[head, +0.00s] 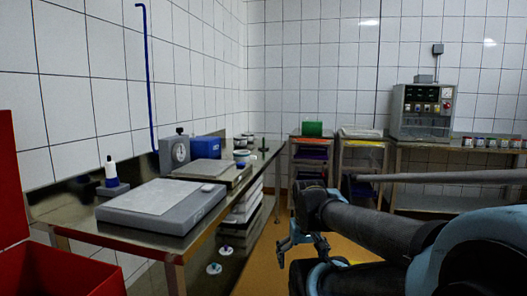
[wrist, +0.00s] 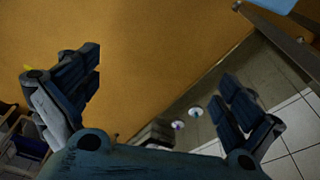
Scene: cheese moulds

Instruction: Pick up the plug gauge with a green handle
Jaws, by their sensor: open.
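A small upright green item (head: 264,144) stands near the far end of the long metal table (head: 66,209) on the left. It may be the green-handled plug gauge, but it is too small to be sure. My gripper (head: 303,256) hangs to the right of the table, below its top, over the orange floor. In the wrist view, my gripper (wrist: 163,78) has its fingers wide apart with nothing between them. No green handle shows in that view.
The table holds a grey slab (head: 163,206), a white bottle (head: 111,172), a dial instrument (head: 174,152) and a blue box (head: 207,148). A red container (head: 60,270) stands at front left. Racks (head: 312,139) and a control box (head: 424,111) stand at the back.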

